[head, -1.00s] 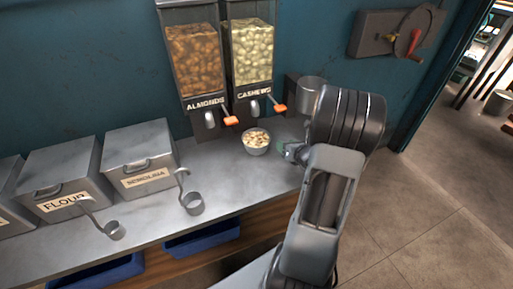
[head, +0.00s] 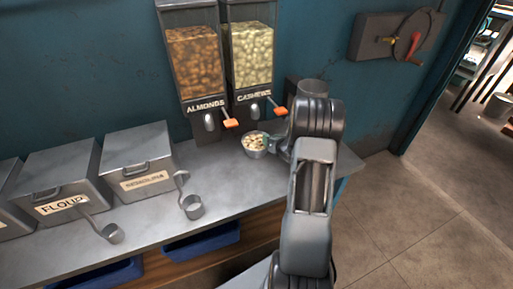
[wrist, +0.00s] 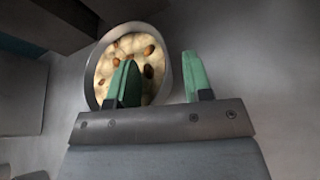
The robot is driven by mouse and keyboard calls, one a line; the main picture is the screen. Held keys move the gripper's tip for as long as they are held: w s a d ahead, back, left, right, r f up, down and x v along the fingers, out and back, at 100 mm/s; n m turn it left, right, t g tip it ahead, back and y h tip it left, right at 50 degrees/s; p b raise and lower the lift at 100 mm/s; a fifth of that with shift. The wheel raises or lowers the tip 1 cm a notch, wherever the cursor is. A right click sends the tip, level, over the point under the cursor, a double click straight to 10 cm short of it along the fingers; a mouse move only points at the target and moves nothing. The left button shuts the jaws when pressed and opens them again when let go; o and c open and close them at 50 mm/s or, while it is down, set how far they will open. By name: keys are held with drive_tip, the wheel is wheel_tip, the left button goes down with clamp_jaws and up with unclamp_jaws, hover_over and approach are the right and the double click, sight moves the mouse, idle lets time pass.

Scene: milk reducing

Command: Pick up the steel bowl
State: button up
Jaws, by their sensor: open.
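The steel bowl (head: 255,151) stands on the counter below the cashew dispenser, filled with pale cashews and a few brown almonds. It also shows in the wrist view, its rim (wrist: 169,75) at the upper middle. My gripper (wrist: 158,75) is open. Its left green finger is over the bowl's contents and its right green finger is outside the right rim, so the bowl's wall lies between them. I cannot tell how deep the fingers reach. In the head view my gripper (head: 272,146) is at the bowl's right side, partly hidden by my arm.
The almond dispenser (head: 197,70) and cashew dispenser (head: 253,62) stand behind the bowl, with orange levers above it. The flour bin (head: 58,180), semolina bin (head: 139,163) and two scoops (head: 192,207) are to the left. The metal counter (head: 225,190) is clear in front of the bowl.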

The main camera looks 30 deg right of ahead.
drive_tip(key=shift+w+f, duration=0.1)
drive_tip(key=shift+w, duration=0.25)
clamp_jaws()
idle(0.4)
